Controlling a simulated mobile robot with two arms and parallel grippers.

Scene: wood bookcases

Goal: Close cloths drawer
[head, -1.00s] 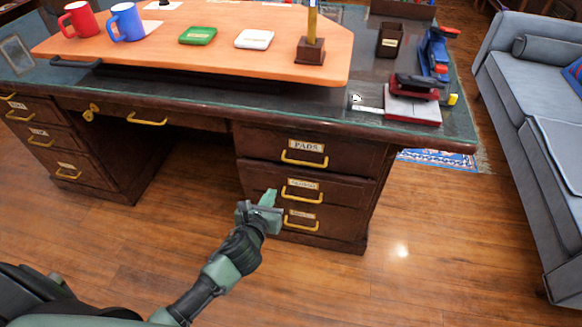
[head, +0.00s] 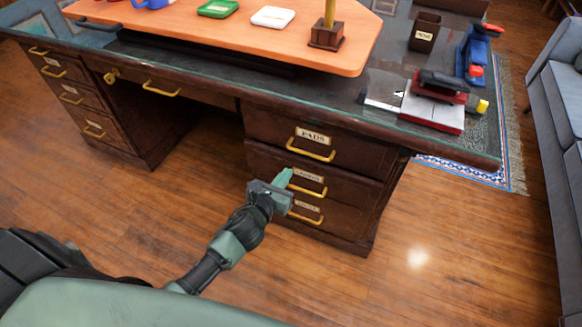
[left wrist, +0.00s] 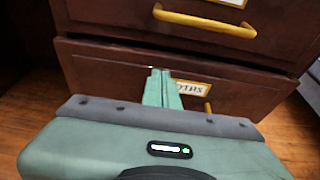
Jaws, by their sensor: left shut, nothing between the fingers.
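The cloths drawer (head: 313,189) appears to be the middle drawer in the desk's right-hand stack, with a yellow handle and a small label. The left wrist view shows its dark front (left wrist: 110,75), with a label partly readable and part of the handle. My left gripper (head: 284,178) is shut and empty, its green fingertips at the left part of this front. Fingertips (left wrist: 160,74) also point at the front in the left wrist view, left of the label. I cannot tell whether they touch it, or whether the drawer stands slightly out. My right gripper is not in view.
The PADS drawer (head: 313,146) is above and another drawer (head: 305,212) below. The desk top (head: 400,75) overhangs them and bears an orange board (head: 280,40) and a stapler-like object (head: 436,100). A grey sofa (head: 562,105) stands right. Wooden floor (head: 450,230) is clear in front.

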